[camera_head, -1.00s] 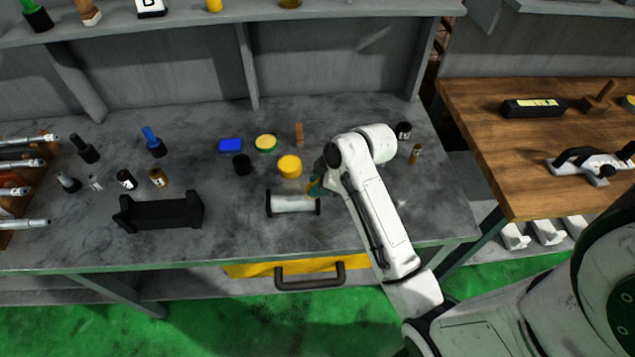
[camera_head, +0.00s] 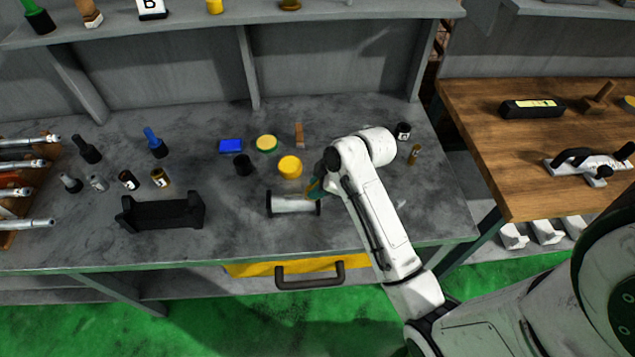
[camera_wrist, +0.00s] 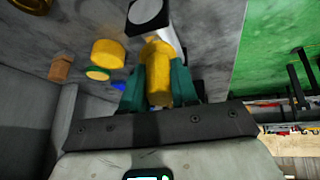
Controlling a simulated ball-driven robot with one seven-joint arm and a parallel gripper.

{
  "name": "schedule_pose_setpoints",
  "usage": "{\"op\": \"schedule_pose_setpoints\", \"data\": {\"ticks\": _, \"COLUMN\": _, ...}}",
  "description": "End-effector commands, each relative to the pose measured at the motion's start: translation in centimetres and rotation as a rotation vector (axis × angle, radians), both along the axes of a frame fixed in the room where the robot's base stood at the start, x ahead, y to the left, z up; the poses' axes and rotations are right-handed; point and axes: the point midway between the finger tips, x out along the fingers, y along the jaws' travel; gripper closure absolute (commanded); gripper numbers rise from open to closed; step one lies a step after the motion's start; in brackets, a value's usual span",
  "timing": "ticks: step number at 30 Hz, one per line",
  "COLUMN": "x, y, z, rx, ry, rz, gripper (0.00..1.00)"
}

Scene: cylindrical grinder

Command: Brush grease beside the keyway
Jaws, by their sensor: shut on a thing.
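The silver shaft (camera_head: 292,204) lies in a holder with black end plates on the grey bench. In the wrist view, part of its pale body and a black end plate (camera_wrist: 150,14) show beyond the fingers. My gripper (camera_head: 314,189) is at the shaft's right end. In the wrist view, my gripper's teal fingers (camera_wrist: 158,88) are shut on a yellow-brown brush handle (camera_wrist: 158,75). The brush's bristles are hidden, so I cannot tell whether they touch the shaft. I cannot make out the keyway or any grease on the shaft.
A yellow round container (camera_head: 290,166), a black cup (camera_head: 242,165) and a green-and-yellow tin (camera_head: 266,143) stand behind the shaft. An empty black V-shaped cradle (camera_head: 160,212) is to the left. The bench front between cradle and shaft is clear.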

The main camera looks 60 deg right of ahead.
Motion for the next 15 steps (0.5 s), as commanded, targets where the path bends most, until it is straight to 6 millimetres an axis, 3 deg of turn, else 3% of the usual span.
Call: {"op": "schedule_pose_setpoints", "data": {"ticks": 15, "x": 0.7, "y": -0.96, "z": -0.12, "rx": -0.001, "ry": 0.0, "rz": -0.001, "gripper": 1.0}}
